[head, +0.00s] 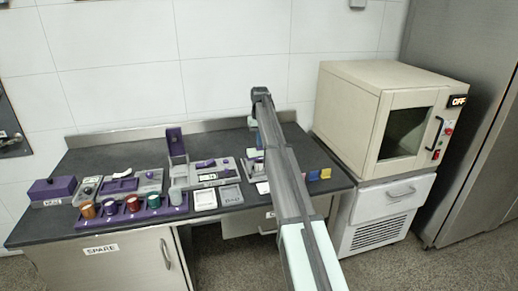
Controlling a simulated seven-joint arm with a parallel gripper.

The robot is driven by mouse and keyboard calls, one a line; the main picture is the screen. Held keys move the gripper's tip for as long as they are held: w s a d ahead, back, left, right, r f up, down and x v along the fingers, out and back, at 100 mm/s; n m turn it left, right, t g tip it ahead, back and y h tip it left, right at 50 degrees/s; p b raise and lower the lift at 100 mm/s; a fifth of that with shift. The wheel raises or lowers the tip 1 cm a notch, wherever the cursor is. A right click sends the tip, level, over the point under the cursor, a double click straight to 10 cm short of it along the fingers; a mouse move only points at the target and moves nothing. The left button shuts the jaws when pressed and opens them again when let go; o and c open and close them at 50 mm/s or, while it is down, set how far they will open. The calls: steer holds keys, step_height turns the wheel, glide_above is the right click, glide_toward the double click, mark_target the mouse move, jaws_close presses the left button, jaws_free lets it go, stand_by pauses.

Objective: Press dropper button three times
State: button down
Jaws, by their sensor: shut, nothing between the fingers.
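My arm reaches from the bottom of the head view up over the bench, and its own link hides what lies behind it. My gripper cannot be made out; it seems to be behind the arm. I cannot tell for sure which thing is the dropper or where its button is. A grey and purple device (208,173) stands on the middle of the bench, with a purple part on top. Left of it is an open device with an upright purple lid (176,141). Nothing is seen touching either.
A purple rack (127,216) holds several coloured jars at the bench's front left. A purple box (52,190) stands at the far left. White and grey square pads (204,200) lie at the front middle. Small yellow and blue blocks (325,173) and a beige oven (348,110) are at right.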

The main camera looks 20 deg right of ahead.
step_height(320, 180, up, 6)
stand_by(1.0)
steer(key=shift+r, duration=1.15)
stand_by(5.2)
